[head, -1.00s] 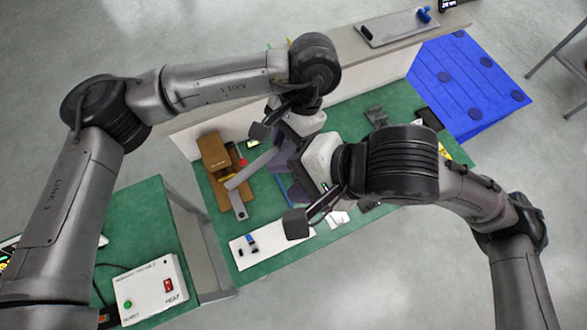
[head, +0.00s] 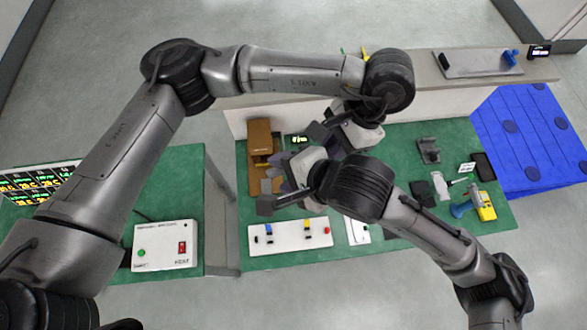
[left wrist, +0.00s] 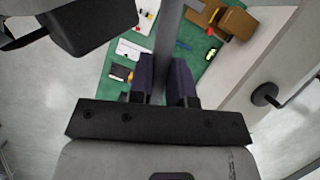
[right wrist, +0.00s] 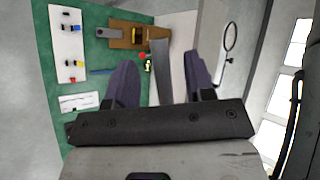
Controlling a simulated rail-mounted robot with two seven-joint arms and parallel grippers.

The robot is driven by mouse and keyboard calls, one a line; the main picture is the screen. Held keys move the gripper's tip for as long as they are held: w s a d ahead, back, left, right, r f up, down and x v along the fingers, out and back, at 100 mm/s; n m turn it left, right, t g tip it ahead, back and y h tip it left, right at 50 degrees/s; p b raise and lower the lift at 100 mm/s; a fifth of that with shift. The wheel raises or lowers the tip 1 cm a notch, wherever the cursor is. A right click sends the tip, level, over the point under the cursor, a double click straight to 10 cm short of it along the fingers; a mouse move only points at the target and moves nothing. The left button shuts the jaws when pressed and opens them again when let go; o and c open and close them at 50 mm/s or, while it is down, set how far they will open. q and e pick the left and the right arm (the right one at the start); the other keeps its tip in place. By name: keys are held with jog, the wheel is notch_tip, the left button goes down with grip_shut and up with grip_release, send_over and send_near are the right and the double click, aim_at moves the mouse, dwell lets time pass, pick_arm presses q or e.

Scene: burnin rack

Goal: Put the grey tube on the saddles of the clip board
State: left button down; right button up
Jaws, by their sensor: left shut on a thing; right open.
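The grey tube (left wrist: 170,40) is gripped between the dark fingers of my left gripper (left wrist: 167,80) and points away from it in the left wrist view. The tube also shows between the spread fingers of my right gripper (right wrist: 160,88), which is open. In the head view my left gripper (head: 333,150) and right gripper (head: 287,183) are close together above the bench, and the tube is mostly hidden. The clip board (head: 290,237) is a white board with blue and yellow saddles on the bench's front part. It also shows in the right wrist view (right wrist: 67,42), apart from the tube.
A brown stand (head: 259,138) is at the bench's back left. A grey bracket (head: 428,150), a yellow-and-blue tool (head: 484,207) and a white card (head: 357,231) lie farther right. A raised shelf with a tray (head: 478,63) runs behind. A control box (head: 165,246) sits on the left bench.

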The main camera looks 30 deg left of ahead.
jog(key=shift+c, duration=0.3)
grip_shut()
pick_arm(q)
jog(key=c, duration=1)
grip_release()
